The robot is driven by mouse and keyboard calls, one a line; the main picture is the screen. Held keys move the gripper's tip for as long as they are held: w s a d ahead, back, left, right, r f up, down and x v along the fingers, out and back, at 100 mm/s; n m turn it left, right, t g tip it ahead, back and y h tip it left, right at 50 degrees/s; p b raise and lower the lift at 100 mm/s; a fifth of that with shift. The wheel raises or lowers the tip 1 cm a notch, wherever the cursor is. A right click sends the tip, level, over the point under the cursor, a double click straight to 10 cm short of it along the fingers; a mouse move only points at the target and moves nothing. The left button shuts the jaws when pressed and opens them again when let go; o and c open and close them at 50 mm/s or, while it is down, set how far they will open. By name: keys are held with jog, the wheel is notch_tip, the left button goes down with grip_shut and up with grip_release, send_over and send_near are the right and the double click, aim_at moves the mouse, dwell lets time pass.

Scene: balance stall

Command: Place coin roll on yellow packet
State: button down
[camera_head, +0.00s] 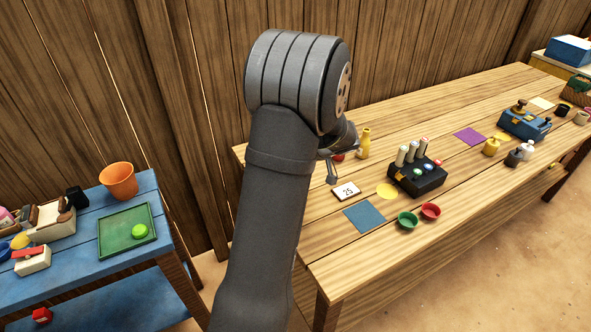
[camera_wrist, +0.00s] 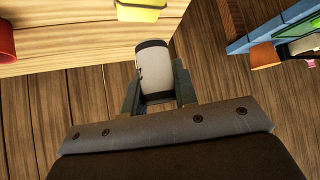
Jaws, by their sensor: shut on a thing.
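My gripper (camera_wrist: 156,82) is shut on the coin roll (camera_wrist: 155,72), a pale cylinder with dark ends, in the wrist view. The roll sits between the two fingers, with the table edge and the wooden floor or wall behind it. A yellow block-like thing, seemingly the yellow packet (camera_wrist: 141,11), lies at the table edge at the top of the wrist view. It is cut off by the frame and apart from the roll. In the head view my arm hides the roll, and I cannot make out the packet there.
A red round thing (camera_wrist: 6,42) stands left in the wrist view. In the head view, a yellow bottle (camera_head: 364,144), number card (camera_head: 346,191) and dark device (camera_head: 415,180) are on the wooden table. A blue table (camera_head: 168,225) stands left, with an orange pot (camera_head: 119,181).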

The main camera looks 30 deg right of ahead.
jog(key=shift+w+f, duration=0.1)
jog(key=shift+f, duration=1.95)
jog(key=c, duration=1.1)
grip_release()
jog(key=shift+f, duration=0.15)
jog(key=shift+c, duration=0.2)
jog(key=v, duration=1.2)
jog(key=shift+a, duration=0.15)
